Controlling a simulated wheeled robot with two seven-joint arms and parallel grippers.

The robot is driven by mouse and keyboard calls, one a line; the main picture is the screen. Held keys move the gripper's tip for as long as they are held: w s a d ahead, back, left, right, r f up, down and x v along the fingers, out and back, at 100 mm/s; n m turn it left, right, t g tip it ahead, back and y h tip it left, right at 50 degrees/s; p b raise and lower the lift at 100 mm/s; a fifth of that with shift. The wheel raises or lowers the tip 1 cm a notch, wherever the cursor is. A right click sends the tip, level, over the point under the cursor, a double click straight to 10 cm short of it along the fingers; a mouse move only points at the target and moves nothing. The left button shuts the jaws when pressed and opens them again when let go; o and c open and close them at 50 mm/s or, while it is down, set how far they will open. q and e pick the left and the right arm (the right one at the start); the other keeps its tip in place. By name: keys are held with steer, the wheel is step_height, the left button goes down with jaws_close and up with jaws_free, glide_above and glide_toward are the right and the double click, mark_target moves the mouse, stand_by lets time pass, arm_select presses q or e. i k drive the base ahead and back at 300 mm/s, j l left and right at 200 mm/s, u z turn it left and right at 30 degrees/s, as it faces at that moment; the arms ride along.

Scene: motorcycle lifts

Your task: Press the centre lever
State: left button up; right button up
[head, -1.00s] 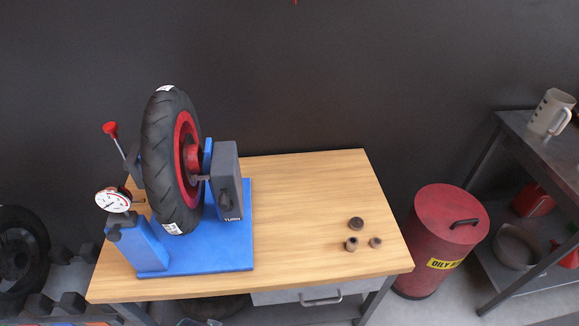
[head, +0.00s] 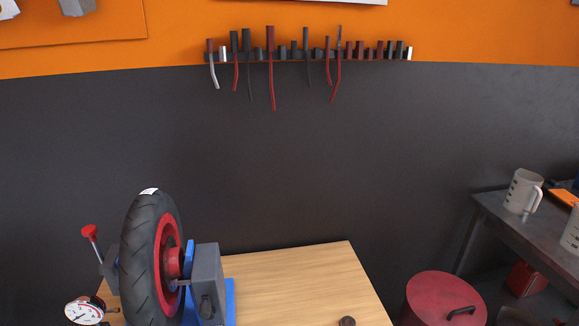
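A lever with a red knob (head: 90,232) stands tilted behind and to the left of the wheel, at the lower left of the head view. It is the only lever I can make out, and I cannot tell whether it is the centre lever. A black tyre on a red-hubbed wheel (head: 143,272) is upright on a blue stand (head: 230,296). A grey box (head: 208,280) is at the wheel's right, and a white dial gauge (head: 84,312) is at its lower left. Neither of my grippers is in view.
A wooden bench top (head: 296,285) has free room right of the stand. A dark small part (head: 347,321) lies near its front. A red bin (head: 444,300) and a grey shelf (head: 500,222) with a jug (head: 522,191) stand at right. Tools hang on a wall rack (head: 300,55).

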mark_target(89, 230)
steer(key=u, duration=1.3)
steer(key=i+j+z, duration=0.1)
steer(key=i+j, duration=0.05)
steer(key=j, duration=0.1)
